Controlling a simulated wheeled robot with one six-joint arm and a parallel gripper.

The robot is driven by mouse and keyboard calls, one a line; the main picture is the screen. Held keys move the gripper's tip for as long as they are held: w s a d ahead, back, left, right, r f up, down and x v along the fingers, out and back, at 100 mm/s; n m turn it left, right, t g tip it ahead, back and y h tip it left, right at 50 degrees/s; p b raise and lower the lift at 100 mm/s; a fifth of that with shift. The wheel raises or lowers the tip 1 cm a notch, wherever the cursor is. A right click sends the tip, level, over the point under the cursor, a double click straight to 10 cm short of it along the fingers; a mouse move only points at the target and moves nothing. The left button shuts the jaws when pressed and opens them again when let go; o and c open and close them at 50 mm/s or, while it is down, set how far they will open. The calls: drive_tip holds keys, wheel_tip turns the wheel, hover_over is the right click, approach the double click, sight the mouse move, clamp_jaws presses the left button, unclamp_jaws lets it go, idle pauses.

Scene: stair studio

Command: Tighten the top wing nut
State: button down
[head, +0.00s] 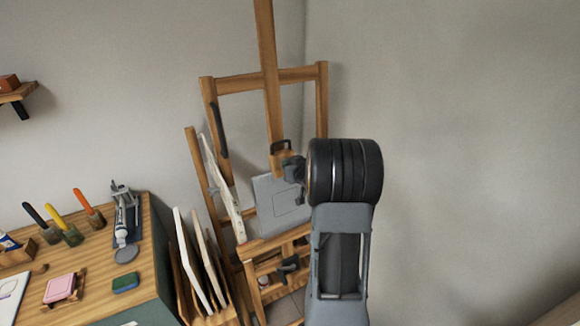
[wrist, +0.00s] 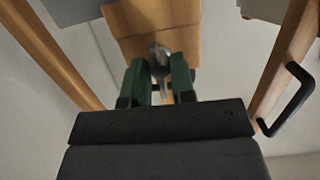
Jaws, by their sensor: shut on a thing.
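The top wing nut (wrist: 160,58) is a small grey metal piece at the wooden easel's sliding block (wrist: 140,25) in the wrist view. My gripper (wrist: 160,82) has green fingers, one on each side of the wing nut, and is shut on it. In the head view my gripper (head: 293,168) is at the block (head: 282,158) on the easel's upright mast (head: 268,60). My wrist hides part of the block and the nut there. A second dark knob (head: 288,265) sits lower on the easel.
A grey panel (head: 278,205) stands on the easel ledge (head: 270,243) just below my gripper. A desk (head: 95,265) with brushes and paint tools is at the left. Boards (head: 190,255) lean in a rack beside it. Bare wall fills the right.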

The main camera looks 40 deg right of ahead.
drive_tip(key=c, duration=1)
unclamp_jaws()
drive_tip(key=shift+o, duration=0.2)
drive_tip(key=b+v, duration=0.1)
drive_tip(key=v, duration=1.3)
drive_tip(key=shift+w, duration=0.1)
